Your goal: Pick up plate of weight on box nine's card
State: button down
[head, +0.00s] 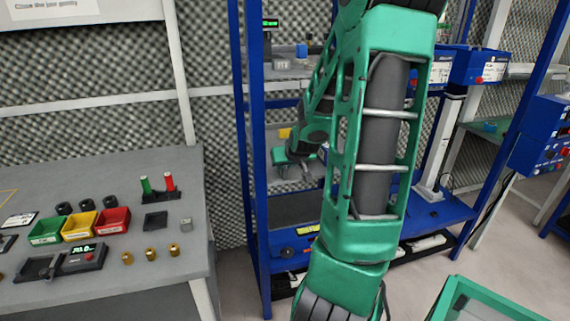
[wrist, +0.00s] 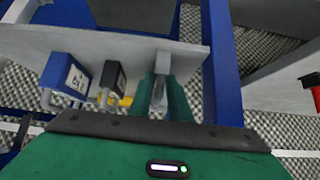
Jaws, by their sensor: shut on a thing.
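My gripper (wrist: 160,95) reaches over a grey shelf (wrist: 140,55) in the wrist view. Its green fingers are shut on a small grey piece (wrist: 163,62), partly hidden between them. I cannot tell whether it is the plate of weight. In the head view my gripper (head: 284,168) is small, at the middle level of the blue rack, and what it holds is unclear. A white card (head: 18,220) lies at the left edge of the bench, its writing too small to read. I cannot make out a box marked nine.
A blue labelled thing (wrist: 65,78) and a black one (wrist: 113,78) stand left of my gripper on the shelf. Blue rack posts (head: 257,150) stand close by. The grey bench (head: 170,255) carries coloured bins, brass weights and a scale (head: 85,258).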

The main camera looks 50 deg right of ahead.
jog(key=shift+s+a, duration=0.95)
jog(key=c, duration=1.6)
grip_release()
jog(key=shift+o, duration=0.2)
jog(key=shift+d, duration=0.1)
jog(key=v, duration=1)
jog(key=shift+s+r, duration=0.15)
jog(key=shift+r, duration=0.1)
jog(key=shift+a, duration=0.2)
